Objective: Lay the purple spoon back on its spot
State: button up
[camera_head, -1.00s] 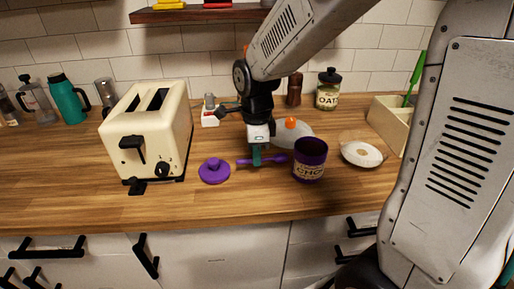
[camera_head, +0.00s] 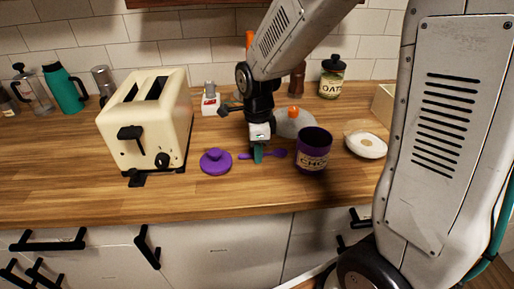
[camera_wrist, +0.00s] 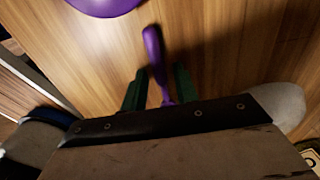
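The purple spoon (camera_head: 277,154) appears to lie on the wooden counter between the purple lid (camera_head: 215,162) and the purple-and-black canister (camera_head: 313,150). My gripper (camera_head: 258,156) points down over its middle. In the wrist view the spoon's handle (camera_wrist: 154,45) runs between my two green fingertips (camera_wrist: 159,88). The fingers stand apart, with a gap on each side of the handle, so the gripper looks open around it. The spoon's other end is hidden by the gripper body in the wrist view. No marked spot for the spoon shows.
A cream toaster (camera_head: 148,125) stands left. Behind my gripper are a grey dish (camera_head: 292,124) with an orange knob and a small red-and-white object (camera_head: 210,99). A white round dish (camera_head: 366,146) is right of the canister. The front counter strip (camera_head: 200,196) is clear.

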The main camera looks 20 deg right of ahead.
jog(key=shift+r, duration=0.15)
notch_tip(320, 180, up, 11)
jog(key=s+d+r+n, duration=0.2)
jog(key=s+n, duration=0.8)
jog(key=s, duration=0.1)
jog(key=s+d+r+n+t, duration=0.1)
jog(key=s+r+n, duration=0.1)
jog(key=s+n, duration=0.9)
jog(key=shift+s+d+r+n, duration=0.15)
jog(key=shift+d+r+n, duration=0.1)
jog(key=shift+d+n, duration=0.1)
